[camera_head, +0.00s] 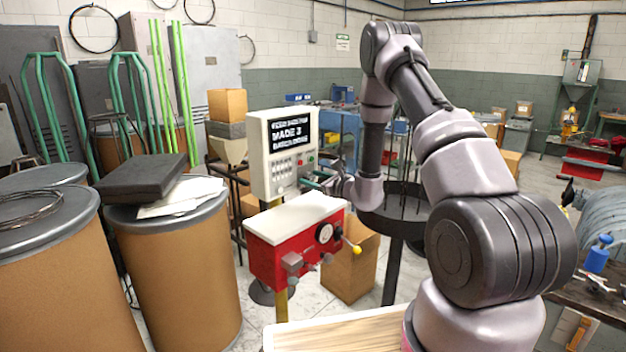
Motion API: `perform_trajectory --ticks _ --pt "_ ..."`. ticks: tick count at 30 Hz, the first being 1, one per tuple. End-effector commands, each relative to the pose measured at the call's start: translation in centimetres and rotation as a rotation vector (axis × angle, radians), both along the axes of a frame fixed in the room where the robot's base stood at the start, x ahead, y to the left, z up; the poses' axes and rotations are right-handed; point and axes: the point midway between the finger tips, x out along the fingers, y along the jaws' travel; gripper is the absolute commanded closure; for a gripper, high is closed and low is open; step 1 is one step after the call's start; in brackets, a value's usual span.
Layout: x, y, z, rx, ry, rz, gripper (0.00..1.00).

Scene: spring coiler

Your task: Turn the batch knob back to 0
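The control box (264,160) of the coiler is pale, with a black screen (290,131) on top; its text is small, and one line reads "MADE 3". Small buttons (281,181) sit below the screen at the left. My gripper (308,183) is at the lower right of this panel face, very close to it. Its fingers are small and partly hidden by my wrist, so I cannot tell whether they are open, shut or touching a knob. No batch knob can be made out clearly; that part of the panel is covered by my gripper.
Below stands a red machine box (270,262) with a white top, a black dial (324,233) and a yellow-tipped lever (355,249). A dark round table (398,222) is behind my wrist. Brown drums (180,275) fill the left. A cardboard box (350,275) stands on the floor.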

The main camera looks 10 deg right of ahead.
Motion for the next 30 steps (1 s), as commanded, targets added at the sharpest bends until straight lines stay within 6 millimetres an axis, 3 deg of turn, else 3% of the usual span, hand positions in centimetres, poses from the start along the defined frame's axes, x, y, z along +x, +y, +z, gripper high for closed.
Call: perform_trajectory --ticks 8,21,30 --pt "-0.5 -0.4 0.1 0.000 0.000 -0.002 0.32" --pt "-7.3 -4.7 0.6 0.001 0.002 -0.004 0.32" --pt "-9.1 -5.7 0.8 0.000 0.000 -0.001 0.32"
